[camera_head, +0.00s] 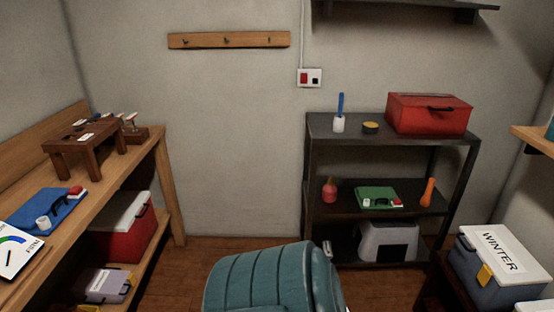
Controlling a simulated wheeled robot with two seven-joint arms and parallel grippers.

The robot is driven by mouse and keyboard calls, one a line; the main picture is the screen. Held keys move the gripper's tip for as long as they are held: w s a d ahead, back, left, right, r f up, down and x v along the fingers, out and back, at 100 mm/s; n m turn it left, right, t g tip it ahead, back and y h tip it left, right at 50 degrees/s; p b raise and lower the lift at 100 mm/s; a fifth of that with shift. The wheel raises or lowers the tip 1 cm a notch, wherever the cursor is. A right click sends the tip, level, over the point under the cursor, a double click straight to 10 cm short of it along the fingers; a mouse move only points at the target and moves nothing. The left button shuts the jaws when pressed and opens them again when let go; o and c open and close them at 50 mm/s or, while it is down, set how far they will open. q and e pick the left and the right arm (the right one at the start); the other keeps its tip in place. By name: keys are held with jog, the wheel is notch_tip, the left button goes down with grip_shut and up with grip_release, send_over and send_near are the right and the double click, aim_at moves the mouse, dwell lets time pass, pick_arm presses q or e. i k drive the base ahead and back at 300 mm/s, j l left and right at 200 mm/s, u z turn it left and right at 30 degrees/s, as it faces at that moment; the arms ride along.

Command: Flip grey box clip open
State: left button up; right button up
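A grey-blue box (480,284) with a white lid marked WINTER (503,249) stands at the lower right. A yellow clip (485,275) is on its front face near the lid edge; I cannot tell whether it is latched. A smaller pale grey box (104,287) sits on the lower shelf at the left, with a small yellow part at its right end. Neither of my grippers is in view.
A teal padded object (262,281) stands at the bottom middle. A wooden bench (148,153) is at the left, holding a blue tray (50,206). A black shelf (415,142) with a red toolbox (428,117) stands at the back right. Some floor is bare between them.

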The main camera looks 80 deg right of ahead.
aim_at(485, 274)
jog(key=z, duration=4.9)
